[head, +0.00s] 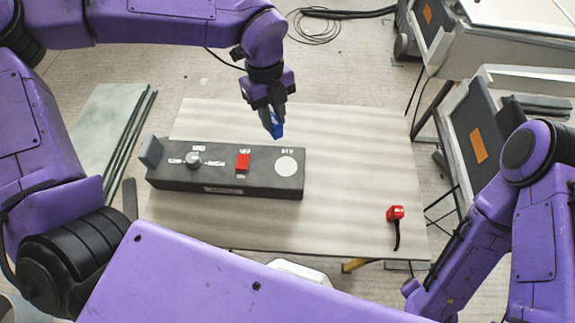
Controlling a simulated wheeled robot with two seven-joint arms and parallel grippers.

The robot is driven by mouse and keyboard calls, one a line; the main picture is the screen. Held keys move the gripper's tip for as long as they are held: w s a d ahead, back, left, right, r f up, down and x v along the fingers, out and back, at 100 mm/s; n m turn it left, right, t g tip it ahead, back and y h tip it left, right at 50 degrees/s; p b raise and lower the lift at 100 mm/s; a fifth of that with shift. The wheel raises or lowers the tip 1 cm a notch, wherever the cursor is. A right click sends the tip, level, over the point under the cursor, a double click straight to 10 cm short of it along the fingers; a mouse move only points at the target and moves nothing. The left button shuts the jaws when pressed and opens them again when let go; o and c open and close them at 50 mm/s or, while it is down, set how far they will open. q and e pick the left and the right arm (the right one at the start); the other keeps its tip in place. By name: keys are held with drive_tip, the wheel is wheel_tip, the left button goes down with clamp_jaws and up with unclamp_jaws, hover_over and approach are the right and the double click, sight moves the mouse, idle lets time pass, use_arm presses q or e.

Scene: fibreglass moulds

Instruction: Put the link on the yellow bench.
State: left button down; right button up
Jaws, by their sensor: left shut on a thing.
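My left gripper (273,122) points down over the back middle of the pale board-topped bench (350,150). It is shut on a small blue piece (277,127), which may be the link; the fingers hide part of it. The piece appears above the board, just behind the dark control box; I cannot tell its exact height. The bench top looks beige, and a bit of yellow frame (354,265) shows under its front edge. My right arm comes down at the right, and its gripper is not in view.
A long dark control box (225,180) with a knob, red switch and round pale disc lies on the bench's left half. A red-headed part with a black tail (395,213) lies front right. The bench's right middle is clear. Grey machines (480,130) stand at the right.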

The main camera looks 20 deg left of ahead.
use_arm(q)
drive_tip(key=n, duration=0.5)
drive_tip(key=shift+s+d+n+t, duration=0.2)
drive_tip(key=shift+s+n+t, duration=0.1)
drive_tip(key=shift+s+t, duration=0.1)
drive_tip(key=shift+w+a+n, duration=0.15)
drive_tip(key=shift+w+n, duration=0.1)
drive_tip(key=shift+n, duration=0.05)
drive_tip(key=w+a+f+p, duration=0.3)
drive_tip(key=w+a+f, duration=0.1)
drive_tip(key=w+a, duration=0.2)
hover_over(259, 126)
drive_tip(key=f, duration=0.5)
drive_tip(key=shift+a+f, duration=0.25)
drive_tip(key=shift+f, duration=0.1)
wheel_tip(259, 126, down, 3)
drive_tip(key=shift+a+r+p, duration=0.1)
drive_tip(key=shift+r+p, duration=0.05)
drive_tip(key=shift+p, duration=0.2)
drive_tip(key=shift+f, duration=0.35)
drive_tip(key=shift+w, duration=0.1)
